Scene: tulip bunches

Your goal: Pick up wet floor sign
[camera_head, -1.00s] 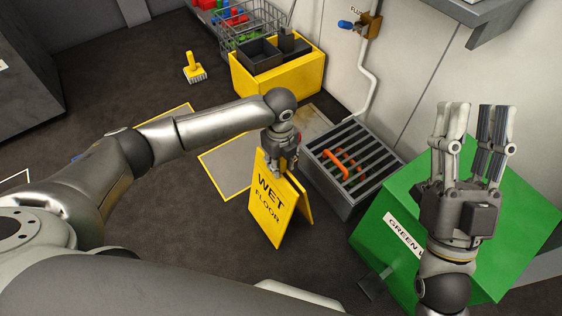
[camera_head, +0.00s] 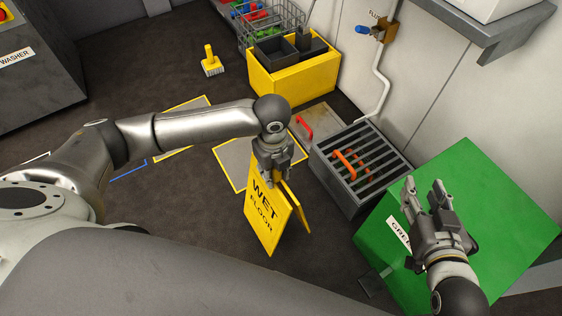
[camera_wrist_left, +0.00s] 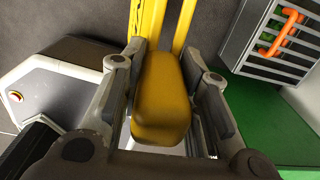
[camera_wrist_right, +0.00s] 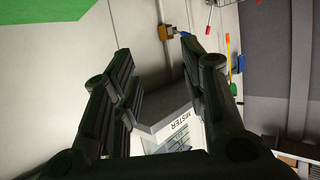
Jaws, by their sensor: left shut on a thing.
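The yellow wet floor sign (camera_head: 266,215) stands tilted, its two panels spread apart, at the middle of the head view. My left gripper (camera_head: 274,172) is at its top edge, with the arm coming in from the left. In the left wrist view the sign's yellow top (camera_wrist_left: 162,95) sits between the fingers of my left gripper (camera_wrist_left: 168,88), which are shut on it. Whether the sign's feet touch the floor is not clear. My right gripper (camera_head: 424,196) is empty and open in front of the green box. It also shows open in the right wrist view (camera_wrist_right: 150,75).
A green box (camera_head: 480,215) stands at the right. Behind the sign are a grey grated box (camera_head: 345,190) with an orange handle and a yellow bin (camera_head: 290,85). A yellow brush (camera_head: 211,62) is on the floor. Dark floor (camera_head: 170,200) left of the sign is clear.

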